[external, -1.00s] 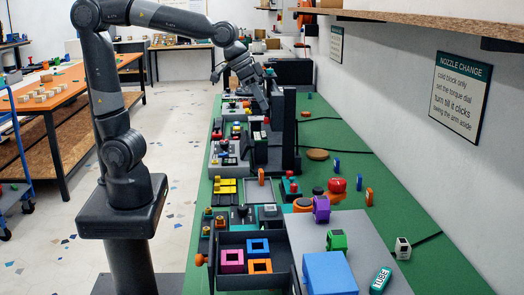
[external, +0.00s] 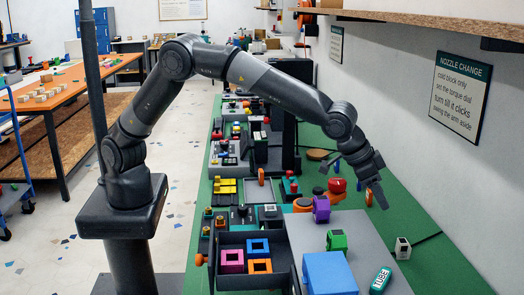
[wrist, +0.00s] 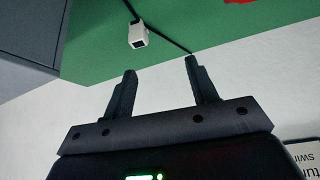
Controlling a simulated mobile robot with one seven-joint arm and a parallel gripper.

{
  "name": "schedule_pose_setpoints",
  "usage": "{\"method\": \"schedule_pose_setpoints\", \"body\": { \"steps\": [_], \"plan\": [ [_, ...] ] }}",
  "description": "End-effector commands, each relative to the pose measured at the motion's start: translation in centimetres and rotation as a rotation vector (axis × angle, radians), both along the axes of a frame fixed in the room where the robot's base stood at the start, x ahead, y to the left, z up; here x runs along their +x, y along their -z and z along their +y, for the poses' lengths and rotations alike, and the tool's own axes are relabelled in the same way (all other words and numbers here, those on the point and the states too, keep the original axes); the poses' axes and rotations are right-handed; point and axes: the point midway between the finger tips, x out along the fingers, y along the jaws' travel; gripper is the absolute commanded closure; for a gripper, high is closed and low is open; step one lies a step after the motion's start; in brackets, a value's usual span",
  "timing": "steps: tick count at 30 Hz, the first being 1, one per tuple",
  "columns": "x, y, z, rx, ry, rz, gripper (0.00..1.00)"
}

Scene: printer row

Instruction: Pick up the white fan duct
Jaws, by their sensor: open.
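The white fan duct (external: 402,248) is a small boxy piece with a dark square opening. It stands on the green bench top near the wall, at the right in the external view. In the wrist view the white fan duct (wrist: 138,36) lies ahead of the fingertips, left of centre. My gripper (external: 375,198) is open and empty, above the bench on the wall side. It is apart from the duct, which is nearer the camera. Both fingers of my gripper (wrist: 160,70) show in the wrist view with nothing between them.
A dark cable (external: 428,239) runs by the duct to the wall. A grey mat (external: 375,240) beside it carries purple, green and blue blocks and a teal tube (external: 381,279). An orange piece (external: 369,195) stands close to my gripper. The wall rises at right.

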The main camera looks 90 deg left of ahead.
Motion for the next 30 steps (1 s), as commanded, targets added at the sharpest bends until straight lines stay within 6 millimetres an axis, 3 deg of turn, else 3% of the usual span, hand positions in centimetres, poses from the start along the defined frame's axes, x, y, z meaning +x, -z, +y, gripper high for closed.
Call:
{"method": "schedule_pose_setpoints", "body": {
  "steps": [3, 7, 16, 25, 30],
  "plan": [
    [0.6, 2.2, -2.6, 0.009, 0.018, -0.009, 0.47],
    [1.0, 3.3, -3.9, 0.011, 0.026, -0.014, 0.47],
    [3.0, 6.7, -4.5, 0.011, 0.026, -0.014, 0.47],
    [4.2, 8.4, -4.7, 0.010, 0.027, -0.015, 0.47],
    [5.3, 10.3, -5.0, 0.013, 0.027, -0.014, 0.47]
  ]
}}
